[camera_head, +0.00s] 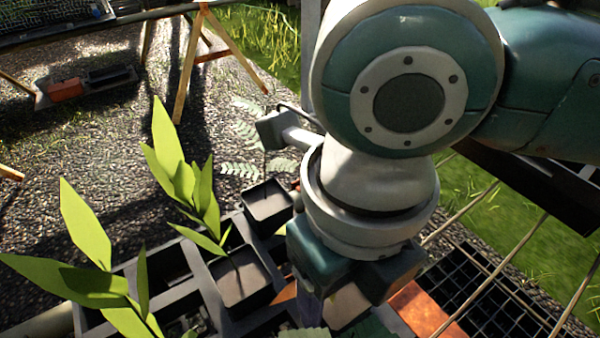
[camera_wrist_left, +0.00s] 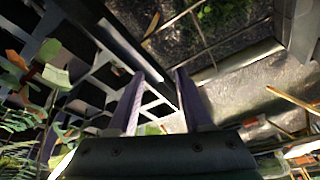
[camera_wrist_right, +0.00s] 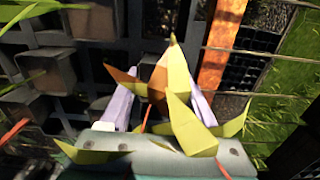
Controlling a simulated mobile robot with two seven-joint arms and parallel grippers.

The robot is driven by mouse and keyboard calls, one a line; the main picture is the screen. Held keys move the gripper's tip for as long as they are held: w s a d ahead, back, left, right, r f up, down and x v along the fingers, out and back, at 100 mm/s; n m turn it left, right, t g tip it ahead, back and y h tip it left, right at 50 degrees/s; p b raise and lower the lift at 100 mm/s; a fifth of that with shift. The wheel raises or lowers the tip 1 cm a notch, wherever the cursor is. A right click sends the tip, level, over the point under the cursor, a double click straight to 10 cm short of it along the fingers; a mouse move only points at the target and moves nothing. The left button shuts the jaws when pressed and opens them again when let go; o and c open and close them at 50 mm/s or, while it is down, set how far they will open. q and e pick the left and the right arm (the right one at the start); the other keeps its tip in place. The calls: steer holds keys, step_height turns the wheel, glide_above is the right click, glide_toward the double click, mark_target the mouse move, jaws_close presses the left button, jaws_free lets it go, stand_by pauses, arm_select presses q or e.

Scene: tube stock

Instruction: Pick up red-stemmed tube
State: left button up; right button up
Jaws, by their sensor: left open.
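A plant with yellow-green leaves (camera_wrist_right: 180,90) and thin red stems (camera_wrist_right: 147,117) fills the middle of the right wrist view, between and over the fingers of my right gripper (camera_wrist_right: 160,92). Its leaves hide its tube and what lies between the fingertips, so I cannot tell whether the jaws grip it.
Dark square tubes with soil (camera_head: 243,280) and (camera_head: 268,203) stand in a slatted rack. Tall green leaves (camera_head: 85,225) rise at left. A black grid tray (camera_head: 480,300) and an orange-brown strip (camera_head: 425,308) lie right, with thin sticks above.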

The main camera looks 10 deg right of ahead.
jaws_close()
steer(key=shift+r, duration=0.15)
stand_by(0.6)
